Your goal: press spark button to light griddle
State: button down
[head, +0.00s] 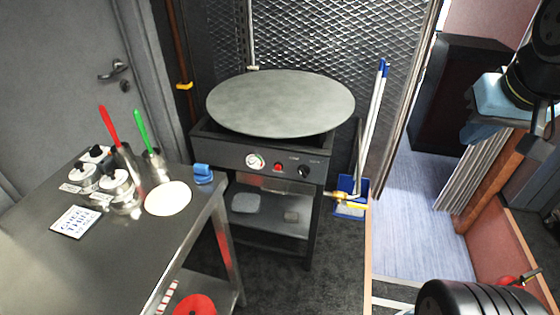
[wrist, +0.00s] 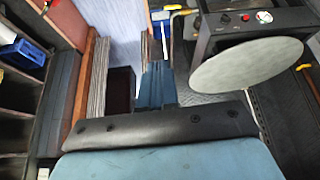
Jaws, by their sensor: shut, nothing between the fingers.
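The griddle (head: 280,103) is a round grey plate on a dark stand, left of my gripper in the head view. It also shows upside down at the upper right of the wrist view (wrist: 247,65). Its front panel carries a white dial (head: 255,161), a red button (head: 278,167) and a black knob (head: 303,171). The small labels are unreadable, and no flame shows. My gripper (head: 470,131) is light blue, at the upper right of the head view, well apart from the panel. Its fingers (wrist: 156,68) are shut and empty in the wrist view.
A steel table (head: 130,255) with jars, utensils and a card stands at the left. A yellow valve (head: 345,196) sticks out right of the stand, near a blue bin with white poles (head: 372,120). Floor shows in front of the griddle.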

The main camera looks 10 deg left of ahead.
jog(key=w+a+f+m+t+y, duration=0.1)
jog(key=w+a+f, duration=0.2)
jog(key=w, duration=0.5)
jog(key=w+a+f+m+t, duration=0.1)
jog(key=w+a+f+m, duration=0.1)
jog(key=w+a, duration=0.35)
jog(key=w+a+f+m+t+y, duration=0.1)
jog(key=w+a+f+m+y, duration=0.15)
jog(key=w+a+f, duration=0.8)
jog(key=w+a+f+m+t+y, duration=0.15)
jog(key=a+f+m, duration=0.25)
jog(key=a+f, duration=0.75)
jog(key=m+y, duration=0.3)
jog(key=m, duration=0.2)
send_near(278, 168)
jog(key=s+a+f, duration=0.4)
jog(key=s+a, duration=0.2)
jog(key=shift+a+f+t+h, duration=0.1)
jog(key=shift+t+h, duration=0.15)
jog(key=shift+h, duration=0.05)
jog(key=w, duration=0.8)
jog(key=shift+w+d, duration=0.35)
jog(key=shift+w, duration=0.15)
